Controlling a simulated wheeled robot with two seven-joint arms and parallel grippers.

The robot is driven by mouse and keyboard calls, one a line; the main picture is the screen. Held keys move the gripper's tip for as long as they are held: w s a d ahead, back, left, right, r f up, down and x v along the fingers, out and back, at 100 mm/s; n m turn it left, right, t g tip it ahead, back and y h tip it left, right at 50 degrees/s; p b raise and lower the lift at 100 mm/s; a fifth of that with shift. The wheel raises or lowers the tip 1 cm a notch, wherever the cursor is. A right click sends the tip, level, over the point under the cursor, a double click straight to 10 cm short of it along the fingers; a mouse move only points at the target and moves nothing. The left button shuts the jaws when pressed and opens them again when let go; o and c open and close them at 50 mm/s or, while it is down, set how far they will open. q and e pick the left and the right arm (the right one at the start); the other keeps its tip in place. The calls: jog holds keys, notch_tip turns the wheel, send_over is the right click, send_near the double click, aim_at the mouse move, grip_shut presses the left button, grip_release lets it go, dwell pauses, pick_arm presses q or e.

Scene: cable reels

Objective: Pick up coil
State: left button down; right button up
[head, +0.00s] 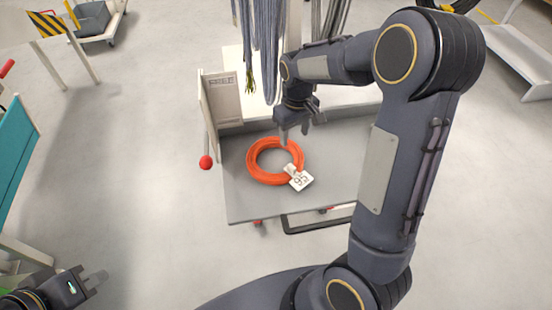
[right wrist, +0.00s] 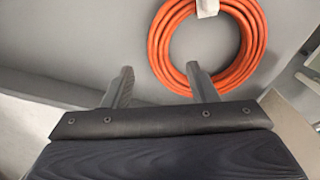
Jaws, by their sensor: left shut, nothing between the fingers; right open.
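The coil also fills the upper right of the right wrist view (right wrist: 155,52). My right gripper (head: 294,135) is open above the coil's upper right edge. In the right wrist view, its right finger (right wrist: 200,82) overlaps the coil's lower left edge and its left finger stands over bare grey surface; nothing is between them. My left gripper (head: 97,279) is shut and empty at the lower left, far from the coil.
An upright board (head: 222,98) stands at the cart's left end, beside a red ball knob (head: 205,162). Grey cables (head: 268,50) hang behind the cart. A teal panel (head: 14,150) stands at the far left. The floor left of the cart is clear.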

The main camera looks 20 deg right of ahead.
aim_at(294, 147)
notch_tip(294, 147, down, 5)
jog(key=shift+d+f, duration=0.1)
jog(key=shift+f, duration=0.05)
jog(key=shift+c, duration=0.4)
grip_shut()
